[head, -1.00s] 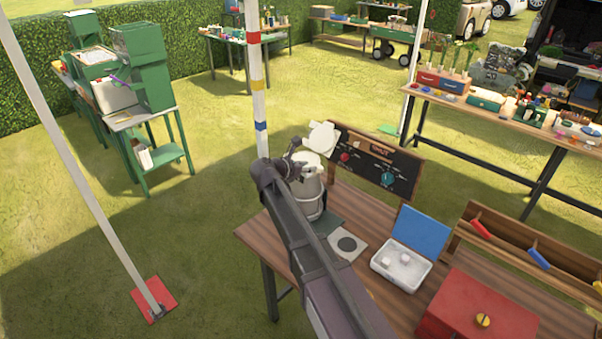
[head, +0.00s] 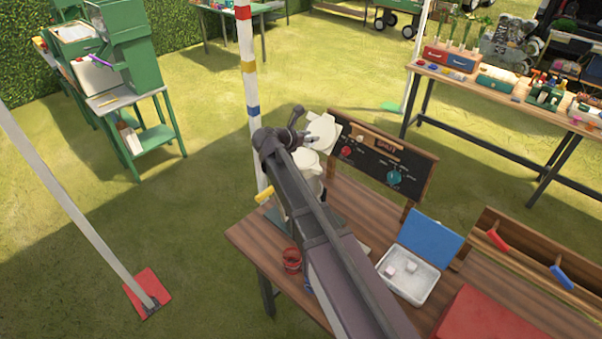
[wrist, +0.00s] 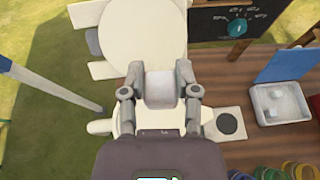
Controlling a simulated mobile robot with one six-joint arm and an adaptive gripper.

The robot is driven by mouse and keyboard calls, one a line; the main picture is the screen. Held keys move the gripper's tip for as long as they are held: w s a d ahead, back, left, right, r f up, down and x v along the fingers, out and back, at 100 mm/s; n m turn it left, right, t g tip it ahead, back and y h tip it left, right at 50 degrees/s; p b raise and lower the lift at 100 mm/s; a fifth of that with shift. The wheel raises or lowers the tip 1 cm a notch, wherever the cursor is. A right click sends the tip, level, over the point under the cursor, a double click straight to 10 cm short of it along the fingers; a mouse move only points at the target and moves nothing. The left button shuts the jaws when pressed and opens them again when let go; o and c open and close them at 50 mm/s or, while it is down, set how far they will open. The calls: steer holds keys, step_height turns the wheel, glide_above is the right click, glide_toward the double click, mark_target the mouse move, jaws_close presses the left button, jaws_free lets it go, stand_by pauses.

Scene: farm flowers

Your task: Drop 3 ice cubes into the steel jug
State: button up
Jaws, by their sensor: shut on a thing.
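My gripper (wrist: 159,73) is shut on a whitish ice cube (wrist: 161,91), with a finger on each side. In the head view my arm hides the cube, and my gripper (head: 298,130) is by a pale jug-like vessel (head: 308,164) with a round cream lid (head: 325,130) raised behind it. In the wrist view the lid (wrist: 145,30) shows large beyond the fingers, and the cube and gripper cover much of the vessel. I cannot tell whether the cube is over its opening. Two ice cubes (head: 391,271) (head: 412,267) lie in the white box (head: 405,290).
The ice box has a raised blue lid (head: 431,238). A dark control board (head: 383,163) stands behind the vessel. A red cup (head: 291,262) is at the table's front left. Coloured cups (wrist: 270,172) show low in the wrist view. A striped pole (head: 250,80) stands close behind my gripper.

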mark_target(317, 149)
steer(key=shift+s+a, duration=0.1)
steer(key=shift+a, duration=0.1)
steer(key=shift+f, duration=0.1)
steer(key=shift+f+b, duration=0.25)
steer(key=shift+b, duration=0.15)
step_height(317, 149, down, 5)
steer(key=b, duration=0.5)
steer(key=shift+f, duration=0.15)
steer(key=o, duration=1)
steer(key=shift+c, duration=0.2)
